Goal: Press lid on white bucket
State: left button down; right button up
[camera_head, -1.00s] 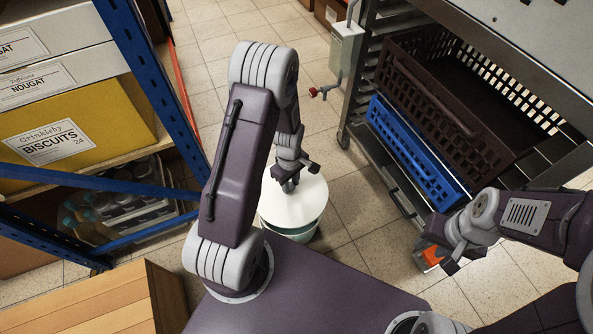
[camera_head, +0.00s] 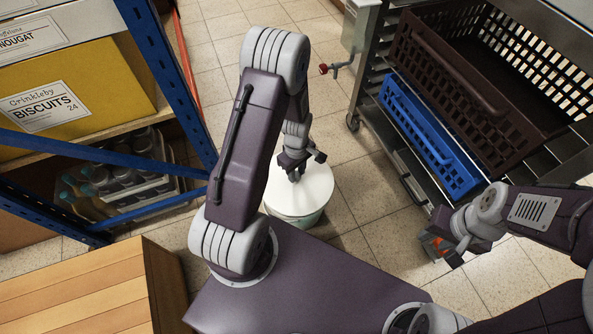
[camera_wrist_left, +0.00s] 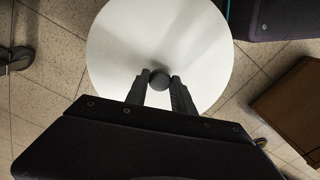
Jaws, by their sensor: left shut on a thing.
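A round white lid (camera_head: 308,191) covers the top of the white bucket (camera_head: 300,221), which stands on the tiled floor. The bucket's side shows only as a pale band below the lid. My left gripper (camera_head: 295,173) is over the lid and shut on its dark round knob (camera_wrist_left: 159,80). The lid (camera_wrist_left: 160,35) fills the upper middle of the left wrist view and hides the bucket there. I cannot tell whether its rim is fully seated. My right gripper (camera_head: 442,243) is at the right, beside an orange and grey object (camera_head: 433,245); whether it holds this object is unclear.
A blue-framed shelf (camera_head: 165,85) with boxes and a bottle tray stands at the left. A rack at the right carries a dark crate (camera_head: 455,100) and a blue crate (camera_head: 425,135). A wooden surface (camera_head: 85,290) is at the lower left. Tiled floor is open behind the bucket.

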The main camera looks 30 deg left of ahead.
pick_arm(q)
jog(key=shift+r+p, duration=0.15)
jog(key=shift+p, duration=0.15)
dwell(0.4)
dwell(0.7)
jog(key=shift+f+p, duration=0.3)
jog(key=shift+f, duration=0.4)
dwell(1.0)
dwell(0.6)
jog(key=c, duration=0.5)
grip_release()
